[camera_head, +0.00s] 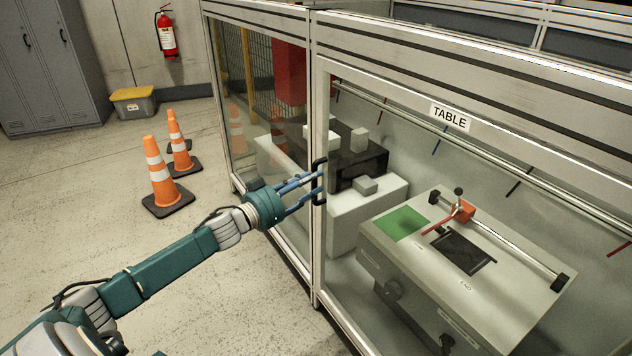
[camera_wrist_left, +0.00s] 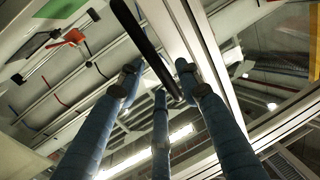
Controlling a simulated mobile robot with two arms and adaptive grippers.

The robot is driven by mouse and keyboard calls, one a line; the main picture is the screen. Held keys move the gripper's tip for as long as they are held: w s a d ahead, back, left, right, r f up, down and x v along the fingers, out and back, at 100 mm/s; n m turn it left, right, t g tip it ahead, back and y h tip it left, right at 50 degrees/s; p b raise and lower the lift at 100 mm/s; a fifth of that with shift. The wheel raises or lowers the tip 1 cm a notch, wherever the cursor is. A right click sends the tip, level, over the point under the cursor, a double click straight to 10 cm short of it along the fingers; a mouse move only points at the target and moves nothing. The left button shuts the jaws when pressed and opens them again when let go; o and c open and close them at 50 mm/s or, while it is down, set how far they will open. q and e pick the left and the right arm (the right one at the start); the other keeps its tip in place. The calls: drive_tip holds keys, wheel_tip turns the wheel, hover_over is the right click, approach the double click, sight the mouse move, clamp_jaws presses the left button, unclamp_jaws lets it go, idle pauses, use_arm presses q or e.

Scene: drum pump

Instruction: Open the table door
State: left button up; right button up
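The table door (camera_head: 345,235) is a clear panel in a pale metal frame, under a white "TABLE" sign (camera_head: 450,117). It looks closed. Its upright black handle (camera_head: 319,182) sits on the door's left frame post. My left gripper (camera_head: 314,187) reaches it from the left, with its blue fingertips at the handle. In the left wrist view the dark handle bar (camera_wrist_left: 142,38) runs between the spread fingers of my left gripper (camera_wrist_left: 158,76). The fingers look open, and I cannot tell whether they touch the bar. My right gripper is not in view.
Behind the door stand a grey workbench (camera_head: 470,265) and white blocks (camera_head: 365,210). A second clear panel (camera_head: 262,110) adjoins at left. Traffic cones (camera_head: 160,178), a yellow-lidded bin (camera_head: 133,103) and lockers (camera_head: 50,65) stand farther left. The floor before the door is clear.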

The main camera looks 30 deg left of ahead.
use_arm(q)
drive_tip(key=shift+x, duration=1.15)
drive_tip(key=shift+c, duration=0.3)
clamp_jaws()
